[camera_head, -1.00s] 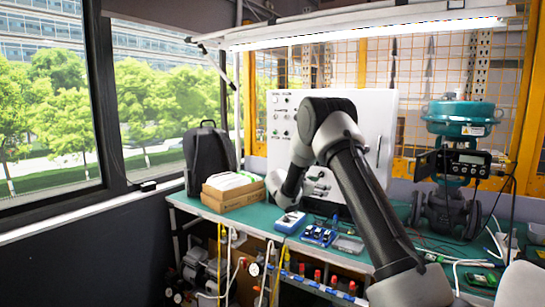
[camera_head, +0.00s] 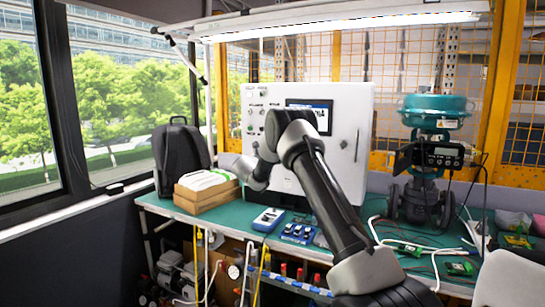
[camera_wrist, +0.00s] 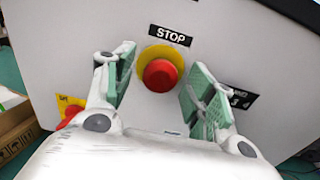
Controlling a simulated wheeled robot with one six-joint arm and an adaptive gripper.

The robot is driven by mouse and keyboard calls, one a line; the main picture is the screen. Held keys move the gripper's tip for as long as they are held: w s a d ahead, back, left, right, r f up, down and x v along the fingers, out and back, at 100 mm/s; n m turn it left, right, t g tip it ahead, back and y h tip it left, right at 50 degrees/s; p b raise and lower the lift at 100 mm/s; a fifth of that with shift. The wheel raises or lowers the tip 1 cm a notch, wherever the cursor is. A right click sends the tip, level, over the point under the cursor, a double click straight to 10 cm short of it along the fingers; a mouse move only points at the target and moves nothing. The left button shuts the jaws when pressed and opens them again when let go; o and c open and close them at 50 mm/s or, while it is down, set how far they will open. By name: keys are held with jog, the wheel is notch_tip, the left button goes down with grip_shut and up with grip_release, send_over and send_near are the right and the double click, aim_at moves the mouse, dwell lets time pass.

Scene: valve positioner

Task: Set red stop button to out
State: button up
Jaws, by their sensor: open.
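The red stop button (camera_wrist: 160,75) is a round red cap on a yellow disc, under a black STOP label (camera_wrist: 170,36), on the white cabinet front. My gripper (camera_wrist: 157,84) is open, with green-padded fingers on either side of the button. Gaps show between the cap and both pads, so it is not gripped. How far the cap stands out is hard to tell from this angle. In the head view, my arm reaches to the lower left of the white cabinet (camera_head: 362,105), and the button is not visible there.
A second red knob (camera_wrist: 70,112) on a yellow plate is left of my left finger. A black label (camera_wrist: 241,98) is beside the right finger. Cardboard boxes (camera_head: 206,192) and a backpack (camera_head: 180,155) stand left of the cabinet; a teal valve (camera_head: 436,112) stands right.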

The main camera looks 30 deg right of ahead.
jog(key=shift+w+d, duration=0.2)
jog(key=shift+d, duration=0.1)
grip_shut()
jog(key=shift+s+a, duration=0.35)
jog(key=shift+a, duration=0.1)
grip_release()
jog(key=v, duration=1.2)
